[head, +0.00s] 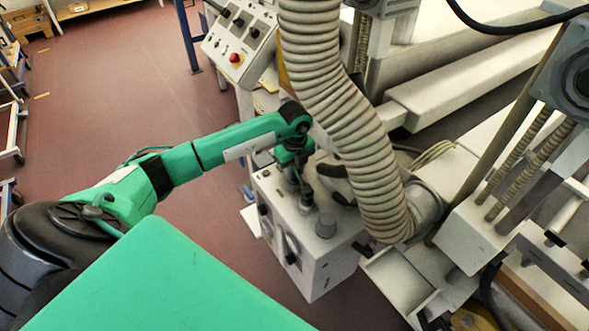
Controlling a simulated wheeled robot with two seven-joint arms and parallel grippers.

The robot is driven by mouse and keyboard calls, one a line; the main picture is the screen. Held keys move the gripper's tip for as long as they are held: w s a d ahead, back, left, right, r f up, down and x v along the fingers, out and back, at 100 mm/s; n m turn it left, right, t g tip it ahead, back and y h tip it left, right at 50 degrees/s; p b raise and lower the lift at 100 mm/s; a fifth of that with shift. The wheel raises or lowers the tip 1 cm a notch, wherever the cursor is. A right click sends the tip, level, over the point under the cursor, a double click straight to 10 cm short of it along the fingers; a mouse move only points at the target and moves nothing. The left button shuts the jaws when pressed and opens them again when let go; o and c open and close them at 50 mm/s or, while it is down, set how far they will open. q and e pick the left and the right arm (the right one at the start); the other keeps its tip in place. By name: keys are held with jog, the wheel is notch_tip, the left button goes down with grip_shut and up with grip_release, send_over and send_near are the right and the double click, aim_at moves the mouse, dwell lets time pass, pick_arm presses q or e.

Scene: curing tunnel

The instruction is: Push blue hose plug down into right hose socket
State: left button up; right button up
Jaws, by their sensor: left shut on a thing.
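My left arm reaches in from the left, and its gripper (302,192) points down over the top of a pale grey box (318,262). The gripper is shut on a small fitting at the box top, which I take to be the blue hose plug. The fitting is mostly hidden by the fingers, and I cannot make out its blue colour. A dark fitting shows below the fingertips, at the box top. I cannot tell the right hose socket apart, or how deep the plug sits. My right gripper is not in view.
A thick ribbed hose (345,110) hangs close to the right of my left gripper. A short grey cylinder (326,225) stands on the box top. A control panel with a red button (235,57) is behind. The red-brown floor (120,95) at left is mostly clear.

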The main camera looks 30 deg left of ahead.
pick_arm(q)
jog(key=o, duration=1.1)
jog(key=shift+c, duration=0.2)
notch_tip(320, 180, up, 14)
jog(key=b, duration=0.2)
jog(key=shift+b, duration=0.4)
jog(key=shift+f, duration=0.1)
